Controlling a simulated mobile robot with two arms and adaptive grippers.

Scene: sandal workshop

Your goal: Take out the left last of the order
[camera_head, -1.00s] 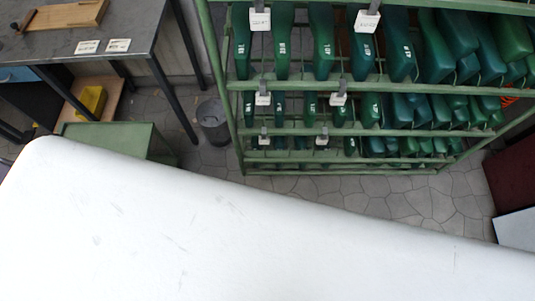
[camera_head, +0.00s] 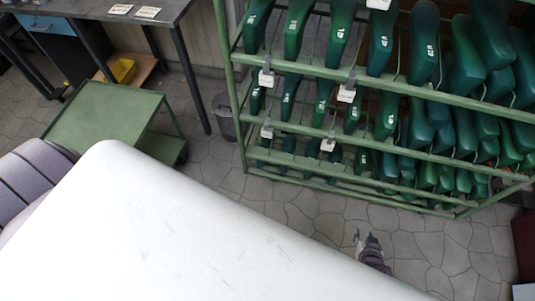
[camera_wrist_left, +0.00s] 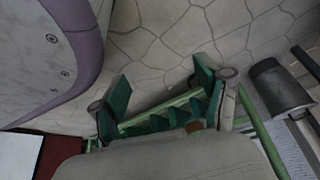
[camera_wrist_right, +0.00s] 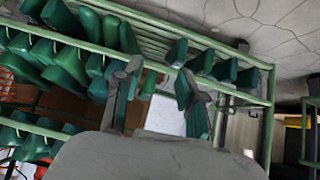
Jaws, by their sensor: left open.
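Green shoe lasts (camera_head: 335,35) with white markings hang in rows on the green rack (camera_head: 300,172); the markings are too small to read, so I cannot tell which is the order's left last. My right gripper (camera_head: 368,245) is over the floor in front of the rack, apart from the lasts in the head view. In the right wrist view my right gripper (camera_wrist_right: 160,85) is open and empty, with lasts (camera_wrist_right: 68,60) behind it. My left gripper (camera_wrist_left: 160,90) is open and empty in the left wrist view, with the rack beyond; the head view hides it.
White tags (camera_head: 346,93) hang on the rack's rails. A green cart (camera_head: 105,118) stands left of the rack, with a grey bin (camera_head: 224,115) between. A workbench (camera_head: 165,15) with two cards is at the back left. The paved floor (camera_head: 310,205) before the rack is clear.

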